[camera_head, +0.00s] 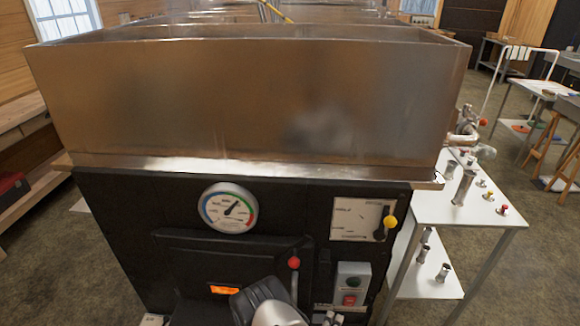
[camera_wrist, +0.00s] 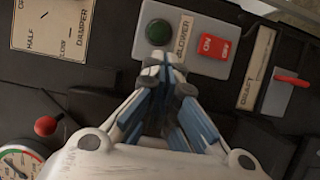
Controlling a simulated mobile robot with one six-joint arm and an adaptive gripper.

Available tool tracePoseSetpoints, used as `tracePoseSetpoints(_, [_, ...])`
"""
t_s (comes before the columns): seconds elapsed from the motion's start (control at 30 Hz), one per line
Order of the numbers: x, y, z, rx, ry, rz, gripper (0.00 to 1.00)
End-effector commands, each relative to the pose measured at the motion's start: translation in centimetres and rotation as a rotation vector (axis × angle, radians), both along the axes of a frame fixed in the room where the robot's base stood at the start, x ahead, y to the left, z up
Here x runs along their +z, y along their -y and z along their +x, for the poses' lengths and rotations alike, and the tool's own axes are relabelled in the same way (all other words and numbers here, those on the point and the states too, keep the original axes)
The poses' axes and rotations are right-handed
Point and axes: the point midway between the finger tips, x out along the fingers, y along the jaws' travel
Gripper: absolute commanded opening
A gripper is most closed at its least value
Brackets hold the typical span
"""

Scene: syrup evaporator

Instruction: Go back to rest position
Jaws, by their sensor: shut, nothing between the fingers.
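My gripper (camera_wrist: 165,68) is shut and empty in the wrist view. Its fingertips are in front of the blower switch box, just below the green button (camera_wrist: 157,58) in the picture, and I cannot tell whether they touch it. The red switch (camera_wrist: 214,46) on the box lies to the right of the fingertips. My arm comes in from the bottom middle.
The evaporator's metal pan (camera_head: 250,100) sits above the black front (camera_head: 130,230), which carries a round gauge (camera_head: 228,208), a red-knobbed handle (camera_head: 294,263) and a yellow-knobbed damper lever (camera_head: 390,222). A white side table (camera_head: 480,210) stands right.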

Motion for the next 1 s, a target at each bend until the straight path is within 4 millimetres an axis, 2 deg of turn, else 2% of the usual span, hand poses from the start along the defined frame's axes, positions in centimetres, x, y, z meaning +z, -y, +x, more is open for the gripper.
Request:
tracePoseSetpoints(0.07, [1.4,0.4,0.7,-0.036,0.01,-0.011,0.0])
tracePoseSetpoints(0.17, [4.8,1.7,1.7,-0.14,0.023,-0.043,0.0])
tracePoseSetpoints(0.3, [11.8,4.8,2.4,-0.371,0.017,-0.084,0.0])
tracePoseSetpoints(0.43, [17.7,7.8,1.2,-0.595,-0.026,-0.079,0.0])
tracePoseSetpoints(0.57, [22.7,10.3,-1.4,-0.799,-0.093,-0.022,0.0])
tracePoseSetpoints(0.7, [26.8,12.0,-5.1,-0.983,-0.186,0.093,0.0])
tracePoseSetpoints(0.87, [30.0,12.7,-9.8,-1.13,-0.305,0.286,0.0])
tracePoseSetpoints(1.0, [31.8,12.1,-13.7,-1.19,-0.407,0.496,0.0])
